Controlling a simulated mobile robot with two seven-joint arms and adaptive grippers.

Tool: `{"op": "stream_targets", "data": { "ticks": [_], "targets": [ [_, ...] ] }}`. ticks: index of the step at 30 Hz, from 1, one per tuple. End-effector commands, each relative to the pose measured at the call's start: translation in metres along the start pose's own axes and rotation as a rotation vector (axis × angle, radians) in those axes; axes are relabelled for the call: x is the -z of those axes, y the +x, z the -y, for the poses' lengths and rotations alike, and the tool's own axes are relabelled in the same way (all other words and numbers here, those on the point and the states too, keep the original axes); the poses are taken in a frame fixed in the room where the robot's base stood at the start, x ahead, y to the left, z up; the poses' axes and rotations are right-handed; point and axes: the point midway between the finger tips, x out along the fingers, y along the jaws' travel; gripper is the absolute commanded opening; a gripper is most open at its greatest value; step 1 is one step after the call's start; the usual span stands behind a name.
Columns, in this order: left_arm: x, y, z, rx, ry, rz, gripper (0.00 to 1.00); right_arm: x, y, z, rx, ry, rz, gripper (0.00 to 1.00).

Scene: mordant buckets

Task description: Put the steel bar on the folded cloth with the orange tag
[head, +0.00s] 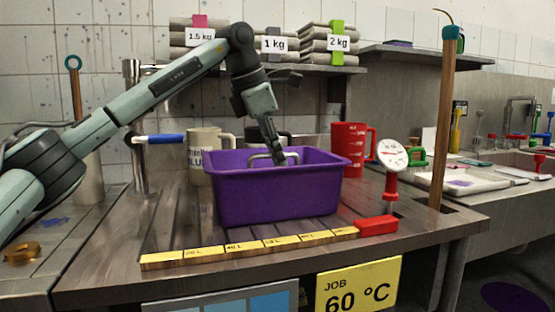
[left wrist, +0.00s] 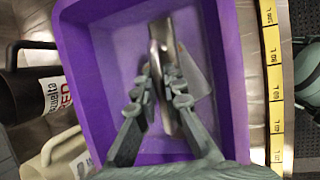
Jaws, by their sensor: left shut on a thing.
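A purple tub (head: 275,195) stands on the ribbed draining board. My left gripper (head: 282,158) reaches down into it from above. In the left wrist view, the two fingers (left wrist: 160,92) are closed on a shiny steel bar (left wrist: 161,40) inside the tub. Part of the steel bar (head: 259,157) shows over the tub's rim in the head view; the front wall hides the rest. I see no orange tag. My right gripper is not in view.
A cream jug (head: 203,165) stands left of the tub, near a blue-handled tap (head: 160,139). A red jug (head: 347,140), a dial thermometer (head: 391,155) and a wooden pole (head: 442,120) stand to the right. A yellow measuring strip (head: 250,246) lies in front.

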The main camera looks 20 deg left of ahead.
Motion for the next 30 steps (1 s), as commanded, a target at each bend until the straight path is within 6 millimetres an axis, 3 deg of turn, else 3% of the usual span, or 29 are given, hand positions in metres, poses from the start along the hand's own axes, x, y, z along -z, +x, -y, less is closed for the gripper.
{"op": "stream_targets", "data": {
  "ticks": [11,12,17,26,30],
  "targets": [
    [0.001,0.003,0.001,-0.003,0.0,0.005,0.0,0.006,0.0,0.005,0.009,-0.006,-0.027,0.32],
    [0.002,0.005,0.001,-0.001,-0.001,0.001,0.11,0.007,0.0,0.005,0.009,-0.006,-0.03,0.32],
    [0.002,0.005,0.001,-0.001,-0.001,0.002,0.3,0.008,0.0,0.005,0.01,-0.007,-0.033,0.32],
    [0.001,0.003,0.001,-0.001,-0.001,0.002,0.3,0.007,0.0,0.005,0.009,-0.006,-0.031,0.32],
    [0.0,-0.01,0.0,-0.002,-0.001,0.004,0.3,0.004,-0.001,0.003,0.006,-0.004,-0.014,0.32]
  ]
}}
